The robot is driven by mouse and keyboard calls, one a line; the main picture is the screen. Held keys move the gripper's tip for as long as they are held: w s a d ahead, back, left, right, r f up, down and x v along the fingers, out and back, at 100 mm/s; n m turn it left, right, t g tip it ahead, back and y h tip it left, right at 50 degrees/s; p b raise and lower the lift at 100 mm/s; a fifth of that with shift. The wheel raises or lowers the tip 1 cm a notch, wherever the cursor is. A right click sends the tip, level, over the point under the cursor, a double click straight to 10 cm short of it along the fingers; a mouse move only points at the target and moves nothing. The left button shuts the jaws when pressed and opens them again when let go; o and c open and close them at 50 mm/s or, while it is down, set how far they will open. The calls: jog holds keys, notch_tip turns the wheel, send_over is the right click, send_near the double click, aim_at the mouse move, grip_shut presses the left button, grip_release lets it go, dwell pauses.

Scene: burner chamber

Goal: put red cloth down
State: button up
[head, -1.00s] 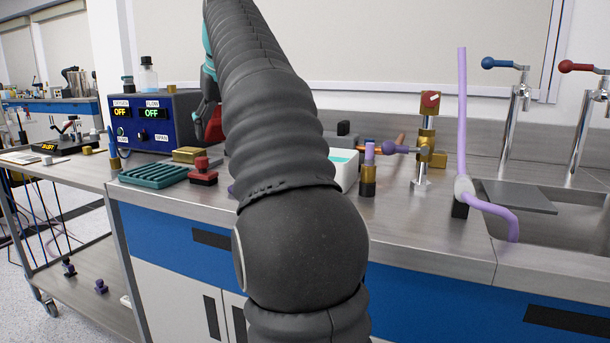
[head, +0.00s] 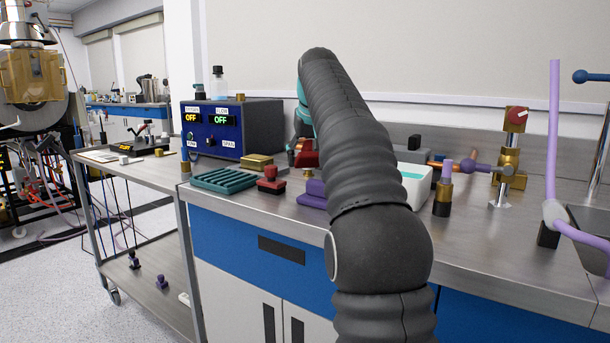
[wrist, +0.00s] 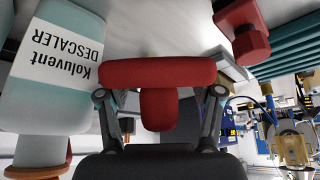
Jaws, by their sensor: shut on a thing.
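The red cloth (wrist: 157,72) is folded and held across the fingers of my gripper (wrist: 158,97), filling the middle of the wrist view. My gripper is shut on it. In the head view, a red patch of the cloth (head: 304,155) shows beside my arm, over the back part of the bench. My arm hides most of the gripper there, and I cannot tell how high the cloth is above the bench.
A teal ribbed tray (head: 228,180), a red block-like fitting (head: 270,180) and a purple folded item (head: 312,194) lie on the bench (head: 245,207). The blue control box (head: 213,130) stands behind.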

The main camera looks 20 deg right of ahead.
aim_at(307, 167)
jog(key=shift+w+f, duration=0.35)
jog(key=shift+f, duration=0.05)
jog(key=shift+f+b, duration=0.95)
jog(key=shift+f, duration=0.85)
jog(key=shift+f, duration=0.1)
jog(key=o, duration=1)
jog(key=shift+c, duration=0.2)
